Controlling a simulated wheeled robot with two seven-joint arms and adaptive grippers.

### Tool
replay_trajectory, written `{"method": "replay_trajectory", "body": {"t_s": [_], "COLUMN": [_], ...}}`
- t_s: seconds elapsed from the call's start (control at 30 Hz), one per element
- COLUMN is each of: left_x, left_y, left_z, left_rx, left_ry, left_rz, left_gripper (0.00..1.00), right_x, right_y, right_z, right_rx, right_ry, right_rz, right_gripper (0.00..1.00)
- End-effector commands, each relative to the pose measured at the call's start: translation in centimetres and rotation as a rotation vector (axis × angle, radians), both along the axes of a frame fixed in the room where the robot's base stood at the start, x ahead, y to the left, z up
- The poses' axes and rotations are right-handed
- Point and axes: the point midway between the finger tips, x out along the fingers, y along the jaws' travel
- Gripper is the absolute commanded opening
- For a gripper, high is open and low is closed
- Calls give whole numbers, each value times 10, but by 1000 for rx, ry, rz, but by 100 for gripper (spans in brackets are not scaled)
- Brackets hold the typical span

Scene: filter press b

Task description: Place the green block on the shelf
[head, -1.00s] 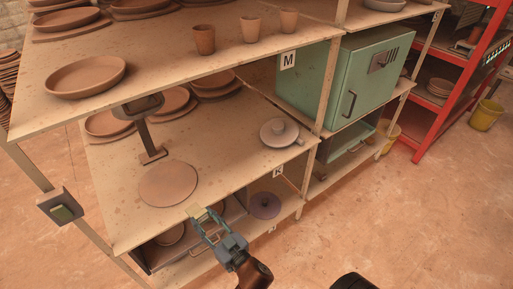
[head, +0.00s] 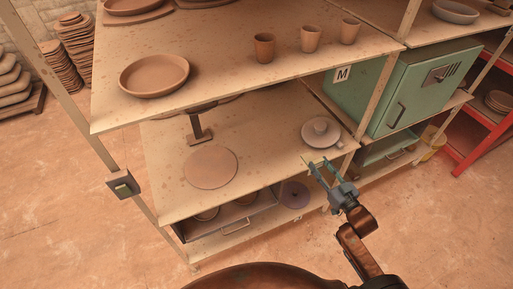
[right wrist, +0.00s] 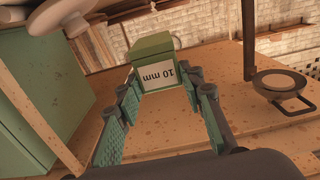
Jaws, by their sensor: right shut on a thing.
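My right gripper (head: 326,172) is at the right front edge of the middle shelf (head: 260,147), close to a round lidded dish. In the right wrist view, my right gripper (right wrist: 160,88) is shut on the green block (right wrist: 153,48), which has a white label reading "10 mm", upside down in the picture. The block sits between the fingertips. My left gripper is not in view.
The lidded dish (head: 321,133) stands at the shelf's right end. A flat clay disc (head: 211,168) and a dark stand (head: 197,128) are further left, with bare board between. The upper shelf (head: 225,80) overhangs. A green cabinet (head: 400,90) is to the right.

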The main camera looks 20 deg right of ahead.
Motion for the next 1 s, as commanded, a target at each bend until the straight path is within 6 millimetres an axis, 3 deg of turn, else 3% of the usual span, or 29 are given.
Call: {"method": "replay_trajectory", "body": {"t_s": [0.1, 0.23, 0.47, 0.6, 1.0], "left_x": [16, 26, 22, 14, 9], "left_y": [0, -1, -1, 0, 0], "left_z": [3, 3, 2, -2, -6], "left_rx": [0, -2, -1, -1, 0], "left_ry": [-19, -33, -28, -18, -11], "left_rz": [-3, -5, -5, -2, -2], "left_gripper": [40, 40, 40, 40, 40], "right_x": [9, 33, 80, 99, 123], "right_y": [-1, 14, 42, 54, 68], "right_z": [0, -12, -36, -65, -102], "right_rx": [5, 8, 7, 6, 5], "right_ry": [-2, -2, -1, 2, 2], "right_rz": [0, 1, 2, 2, 2], "right_gripper": [11, 11, 11, 11, 11]}}
